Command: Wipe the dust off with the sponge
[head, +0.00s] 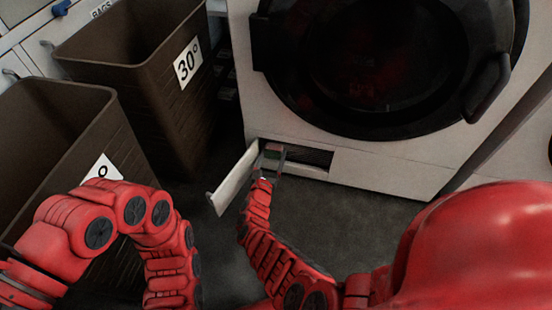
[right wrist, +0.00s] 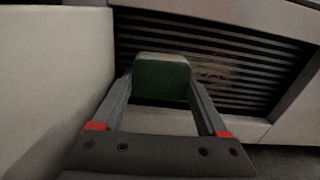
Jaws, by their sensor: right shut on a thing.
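My right gripper (head: 271,160) is at the open flap (head: 234,181) low on the front of the white washing machine (head: 390,165). In the right wrist view my right gripper (right wrist: 161,90) is shut on a green sponge (right wrist: 160,78), held between the fingertips. Behind the sponge is a dark slatted grille (right wrist: 245,62) in the opening. A faint brownish dust patch (right wrist: 213,72) shows on the slats just right of the sponge. Whether the sponge touches the slats I cannot tell. My left arm bends down at the left; its gripper is out of view.
The flap stands out just left of my right gripper; it is the pale wall (right wrist: 50,70) in the right wrist view. Two brown bins (head: 150,85) stand at the left, one labelled 30°. The dark floor (head: 345,225) before the machine is clear.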

